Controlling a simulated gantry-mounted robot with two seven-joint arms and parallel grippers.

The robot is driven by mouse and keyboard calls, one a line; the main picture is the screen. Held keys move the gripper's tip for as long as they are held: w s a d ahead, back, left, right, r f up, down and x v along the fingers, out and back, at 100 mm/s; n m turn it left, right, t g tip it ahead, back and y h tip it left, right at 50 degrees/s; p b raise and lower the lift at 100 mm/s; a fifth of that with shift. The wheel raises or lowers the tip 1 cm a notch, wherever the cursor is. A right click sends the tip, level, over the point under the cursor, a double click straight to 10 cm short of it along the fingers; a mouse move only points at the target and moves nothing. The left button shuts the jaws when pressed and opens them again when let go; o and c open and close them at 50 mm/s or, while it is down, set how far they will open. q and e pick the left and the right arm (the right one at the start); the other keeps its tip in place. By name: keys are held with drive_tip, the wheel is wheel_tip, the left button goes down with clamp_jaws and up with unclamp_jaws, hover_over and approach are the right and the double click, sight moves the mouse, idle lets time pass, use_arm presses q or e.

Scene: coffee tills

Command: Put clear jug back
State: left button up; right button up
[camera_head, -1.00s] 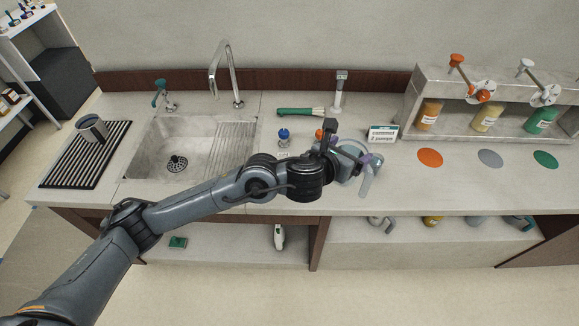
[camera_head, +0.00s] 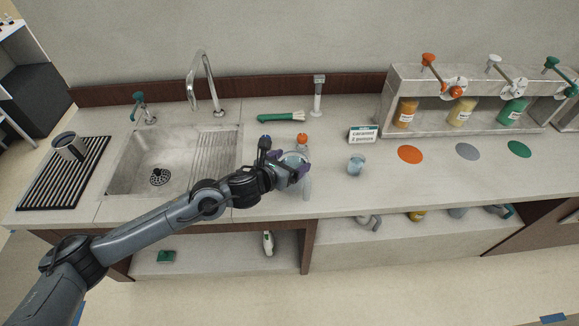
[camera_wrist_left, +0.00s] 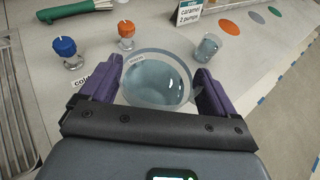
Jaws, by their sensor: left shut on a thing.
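The clear jug (camera_head: 296,158) is between the purple fingers of my left gripper (camera_head: 288,171), in front of the red-orange knob on the counter. In the left wrist view the jug (camera_wrist_left: 157,84) shows from above as a round clear rim with a bluish inside. The fingers of the gripper (camera_wrist_left: 158,92) are shut on it from both sides. Whether its base touches the counter is hidden. My right gripper is in neither view.
A small clear cup (camera_head: 356,164) stands to the right of the jug. A blue knob (camera_wrist_left: 64,47) and a red-orange knob (camera_wrist_left: 126,29) stand behind it. The sink (camera_head: 165,160) lies left. A caramel sign (camera_head: 363,134) and syrup pumps are right.

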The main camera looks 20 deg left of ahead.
use_arm(q)
wheel_tip(320, 180, down, 2)
drive_tip(key=shift+f, duration=0.1)
idle(0.4)
drive_tip(key=o, duration=1.7)
drive_tip(key=shift+f, duration=0.15)
drive_tip(key=shift+o, duration=0.2)
